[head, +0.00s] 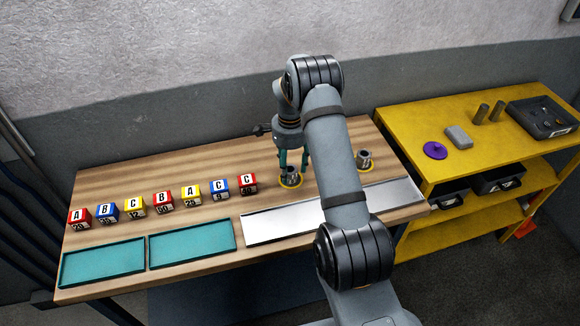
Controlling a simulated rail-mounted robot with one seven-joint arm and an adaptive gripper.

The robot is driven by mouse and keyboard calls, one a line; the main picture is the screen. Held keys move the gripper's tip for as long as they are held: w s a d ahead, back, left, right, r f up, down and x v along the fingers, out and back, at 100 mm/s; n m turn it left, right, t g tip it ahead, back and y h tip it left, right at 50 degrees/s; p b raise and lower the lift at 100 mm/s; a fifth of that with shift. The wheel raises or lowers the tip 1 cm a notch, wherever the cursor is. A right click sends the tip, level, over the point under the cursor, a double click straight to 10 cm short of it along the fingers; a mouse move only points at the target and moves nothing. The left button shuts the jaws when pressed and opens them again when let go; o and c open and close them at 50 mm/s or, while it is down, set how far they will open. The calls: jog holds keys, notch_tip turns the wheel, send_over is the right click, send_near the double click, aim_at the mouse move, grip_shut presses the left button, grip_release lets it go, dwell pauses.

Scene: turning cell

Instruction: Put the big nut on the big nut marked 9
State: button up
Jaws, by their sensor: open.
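My gripper (294,163) points down over the wooden table with its teal fingers open. A dark metal nut (291,177) stands below and between the fingertips, with a yellow ring around its base. I cannot tell whether the fingers touch it. A second dark metal nut (364,159) stands apart to the right, behind my forearm, also with a yellow ring around its base. No number is legible on either nut, so I cannot tell which is marked 9.
Several lettered cubes (164,203) stand in a row to the left. Two teal trays (190,262) and a long pale tray (268,237) lie along the front. A yellow shelf (400,125) at right holds a purple disc (435,150), a grey block (458,137) and a dark bin (543,117).

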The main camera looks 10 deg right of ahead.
aim_at(290, 169)
jog(key=shift+r+p, duration=0.3)
jog(key=shift+w+r+b, duration=0.1)
jog(key=shift+r+b, duration=0.25)
notch_tip(290, 169, up, 11)
jog(key=b, duration=0.1)
